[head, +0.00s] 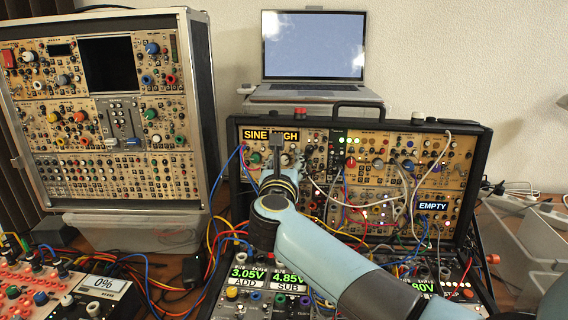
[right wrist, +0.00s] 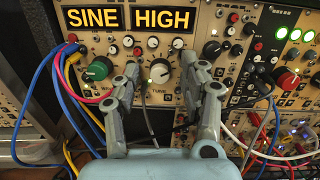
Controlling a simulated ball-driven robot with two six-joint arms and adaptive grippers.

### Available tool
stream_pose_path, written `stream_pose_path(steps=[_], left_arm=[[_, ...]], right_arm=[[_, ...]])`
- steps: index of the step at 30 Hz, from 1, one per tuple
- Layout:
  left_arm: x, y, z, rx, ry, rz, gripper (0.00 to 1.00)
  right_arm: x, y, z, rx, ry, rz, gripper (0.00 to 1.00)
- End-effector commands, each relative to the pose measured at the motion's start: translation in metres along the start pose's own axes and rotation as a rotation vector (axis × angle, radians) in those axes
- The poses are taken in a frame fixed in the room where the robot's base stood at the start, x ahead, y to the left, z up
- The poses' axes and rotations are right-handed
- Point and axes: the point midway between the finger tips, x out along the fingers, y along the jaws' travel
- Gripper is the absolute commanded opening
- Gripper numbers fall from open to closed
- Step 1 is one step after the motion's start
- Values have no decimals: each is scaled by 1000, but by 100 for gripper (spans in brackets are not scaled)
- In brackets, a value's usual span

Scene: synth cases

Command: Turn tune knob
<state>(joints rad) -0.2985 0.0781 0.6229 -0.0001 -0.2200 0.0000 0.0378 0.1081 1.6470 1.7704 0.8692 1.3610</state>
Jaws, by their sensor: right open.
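The tune knob (right wrist: 160,71) is a small pale round knob on the tan synth panel, with the word TUNE printed below it, in the right wrist view. My right gripper (right wrist: 160,65) is open, with one finger to the left of the knob and one to the right. Both fingers look apart from the knob; how near the tips are to the panel I cannot tell. In the head view the right gripper (head: 277,150) is in front of the upper left of the black case (head: 480,150) and hides part of the panel. My left gripper is not in view.
Displays reading SINE (right wrist: 93,18) and HIGH (right wrist: 158,18) sit above the knob. A green knob (right wrist: 99,68) is to its left. Blue, red and yellow cables (right wrist: 62,100) hang at the left. A laptop (head: 313,45) stands behind the case.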

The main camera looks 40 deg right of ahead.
Motion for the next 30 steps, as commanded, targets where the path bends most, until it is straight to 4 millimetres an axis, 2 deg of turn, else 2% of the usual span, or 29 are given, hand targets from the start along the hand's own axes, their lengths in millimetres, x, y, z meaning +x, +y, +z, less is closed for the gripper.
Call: stream_pose_path(steps=[1, 9, 11, 20, 30], left_arm=[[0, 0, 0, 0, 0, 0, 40], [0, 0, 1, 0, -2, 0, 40], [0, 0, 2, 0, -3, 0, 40], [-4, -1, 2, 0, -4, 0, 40], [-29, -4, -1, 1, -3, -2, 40]], right_arm=[[0, 0, 0, 0, 0, 0, 41], [0, 0, 0, -1, 0, 0, 5], [0, 0, 0, -1, 0, 0, 0], [0, 0, 1, -26, 1, 3, 0], [-1, -1, 4, -215, 8, 24, 0]])
